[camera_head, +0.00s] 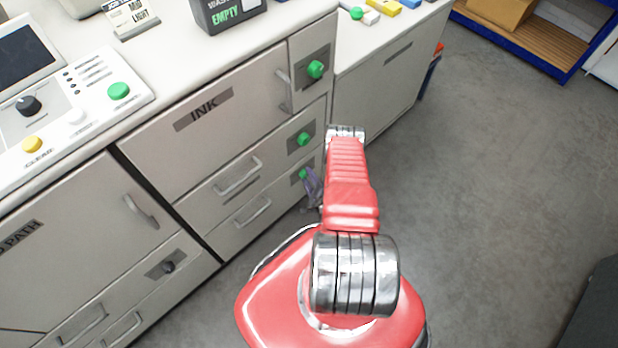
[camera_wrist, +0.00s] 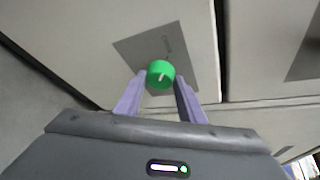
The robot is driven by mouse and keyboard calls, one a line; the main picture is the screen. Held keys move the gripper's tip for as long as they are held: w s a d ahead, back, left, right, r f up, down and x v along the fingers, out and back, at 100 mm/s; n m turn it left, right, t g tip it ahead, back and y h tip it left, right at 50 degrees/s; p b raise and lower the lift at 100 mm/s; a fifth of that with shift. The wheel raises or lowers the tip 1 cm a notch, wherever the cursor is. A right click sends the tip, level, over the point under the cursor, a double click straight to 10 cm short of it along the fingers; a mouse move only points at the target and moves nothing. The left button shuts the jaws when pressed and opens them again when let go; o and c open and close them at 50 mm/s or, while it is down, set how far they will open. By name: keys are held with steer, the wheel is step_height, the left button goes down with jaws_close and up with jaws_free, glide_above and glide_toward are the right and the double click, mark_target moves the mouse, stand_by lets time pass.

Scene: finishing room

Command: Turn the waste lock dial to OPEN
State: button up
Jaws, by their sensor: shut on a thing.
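A green dial (camera_wrist: 158,70) with a short white mark sits on a grey plate (camera_wrist: 133,47) in the wrist view. The mark is slightly slanted, and I cannot read any lettering on the plate. The purple fingers of my gripper (camera_wrist: 161,79) are on either side of the dial and shut on it. In the head view the lowest green dial (camera_head: 303,174) is on the lower drawer front, partly behind my gripper (camera_head: 311,180). I cannot read a label naming this dial.
Green dials (camera_head: 303,139) (camera_head: 316,69) sit above it on the same cabinet. Drawer handles (camera_head: 238,176) stick out to the left. An INK label (camera_head: 204,110) marks the large front. A control panel (camera_head: 92,95) lies on the counter. The floor (camera_head: 490,190) at right is clear.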

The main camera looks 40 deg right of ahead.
steer(key=shift+a+f, duration=0.1)
steer(key=shift+a, duration=0.15)
steer(key=o, duration=1)
steer(key=shift+d, duration=0.1)
steer(key=shift+o, duration=0.2)
steer(key=v, duration=1.3)
steer(key=shift+s, duration=0.35)
